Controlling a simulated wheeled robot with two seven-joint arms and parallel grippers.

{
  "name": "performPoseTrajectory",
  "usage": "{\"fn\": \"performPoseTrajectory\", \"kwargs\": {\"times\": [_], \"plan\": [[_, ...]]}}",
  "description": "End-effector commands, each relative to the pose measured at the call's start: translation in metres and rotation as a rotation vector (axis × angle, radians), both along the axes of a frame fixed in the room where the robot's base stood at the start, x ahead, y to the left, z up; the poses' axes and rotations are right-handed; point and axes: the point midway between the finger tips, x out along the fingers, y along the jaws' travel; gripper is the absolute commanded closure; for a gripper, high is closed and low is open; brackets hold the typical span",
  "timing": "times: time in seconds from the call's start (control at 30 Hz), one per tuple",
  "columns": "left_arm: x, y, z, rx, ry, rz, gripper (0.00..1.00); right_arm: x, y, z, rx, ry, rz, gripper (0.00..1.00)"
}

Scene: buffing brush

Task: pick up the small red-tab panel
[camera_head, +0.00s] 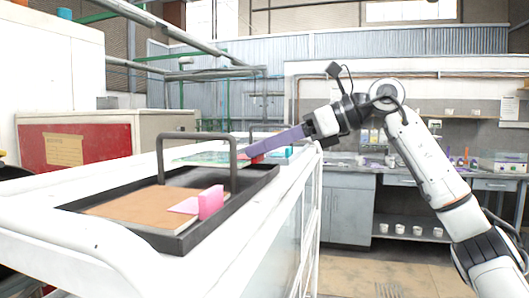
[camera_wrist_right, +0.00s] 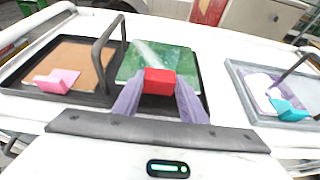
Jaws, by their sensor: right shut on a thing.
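The small red-tab panel is a flat green sheet (camera_head: 205,158) with a red tab. It lies in the far part of the black tray (camera_head: 255,181) in the head view. In the right wrist view the green panel (camera_wrist_right: 150,60) is in front of my right gripper (camera_wrist_right: 160,92), and its red tab (camera_wrist_right: 159,76) sits between the two purple fingers. My right gripper (camera_head: 252,152) is shut on the red tab. I cannot tell whether the panel is clear of the tray floor. My left gripper is not in view.
A brown panel with a pink tab (camera_head: 211,202) lies in the near part of the tray. The tray's dark handle (camera_head: 235,166) arches up beside the green panel. A grey tray (camera_wrist_right: 245,88) with a teal-tab panel (camera_wrist_right: 288,110) stands to the right in the wrist view. The white surface between trays is clear.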

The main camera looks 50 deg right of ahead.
Motion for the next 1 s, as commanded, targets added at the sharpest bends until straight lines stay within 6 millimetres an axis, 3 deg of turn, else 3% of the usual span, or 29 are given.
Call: {"fn": "performPoseTrajectory", "kwargs": {"times": [0.03, 0.27, 0.6, 1.0], "plan": [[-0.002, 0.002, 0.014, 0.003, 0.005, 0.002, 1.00, 0.000, 0.000, 0.024, 0.003, -0.007, 0.001, 0.85], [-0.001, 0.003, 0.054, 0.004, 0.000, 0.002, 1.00, 0.000, 0.001, 0.094, 0.003, -0.008, 0.003, 0.85], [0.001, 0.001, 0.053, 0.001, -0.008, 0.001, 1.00, 0.000, 0.000, 0.133, 0.003, -0.004, 0.001, 0.85], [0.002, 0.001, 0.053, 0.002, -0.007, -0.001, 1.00, 0.000, -0.001, 0.143, 0.000, 0.000, -0.001, 0.85]]}}
